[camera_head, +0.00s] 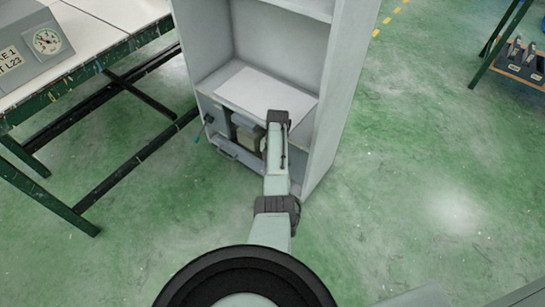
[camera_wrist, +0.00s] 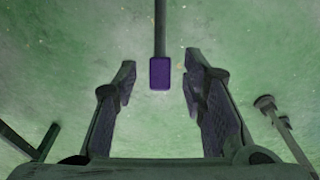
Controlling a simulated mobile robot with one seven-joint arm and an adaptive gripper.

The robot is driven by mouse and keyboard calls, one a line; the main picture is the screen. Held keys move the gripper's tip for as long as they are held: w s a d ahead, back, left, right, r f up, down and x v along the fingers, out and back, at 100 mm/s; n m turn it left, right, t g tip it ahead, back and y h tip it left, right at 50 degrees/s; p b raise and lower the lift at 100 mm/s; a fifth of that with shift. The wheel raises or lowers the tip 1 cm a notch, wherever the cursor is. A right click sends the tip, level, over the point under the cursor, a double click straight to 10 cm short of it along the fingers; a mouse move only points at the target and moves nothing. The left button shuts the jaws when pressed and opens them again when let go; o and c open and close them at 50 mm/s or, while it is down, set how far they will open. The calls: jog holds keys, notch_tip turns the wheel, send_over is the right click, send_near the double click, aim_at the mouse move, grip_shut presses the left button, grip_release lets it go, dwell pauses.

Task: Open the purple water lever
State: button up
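The purple water lever shows in the wrist view as a dark rod coming down from the top edge, ending in a purple block grip (camera_wrist: 160,74). My gripper (camera_wrist: 161,65) is open, with one dark finger on each side of the purple grip. Clear gaps show on both sides, and neither finger appears to touch it. How far the grip is in depth from the fingertips is hard to tell. In the head view my arm reaches down to the lower part of a grey cabinet (camera_head: 342,90). I cannot make out the purple grip or my fingertips there.
A small lever with a bluish end (camera_head: 199,135) sticks out at the cabinet's lower left. A green-framed table (camera_head: 115,50) with a gauge box (camera_head: 42,50) stands at left. Pale rods (camera_wrist: 287,130) show right of my gripper. Open green floor (camera_head: 430,170) lies right.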

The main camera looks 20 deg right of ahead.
notch_tip(320, 180, up, 8)
jog(key=d, duration=0.1)
jog(key=shift+w, duration=0.35)
dwell(0.4)
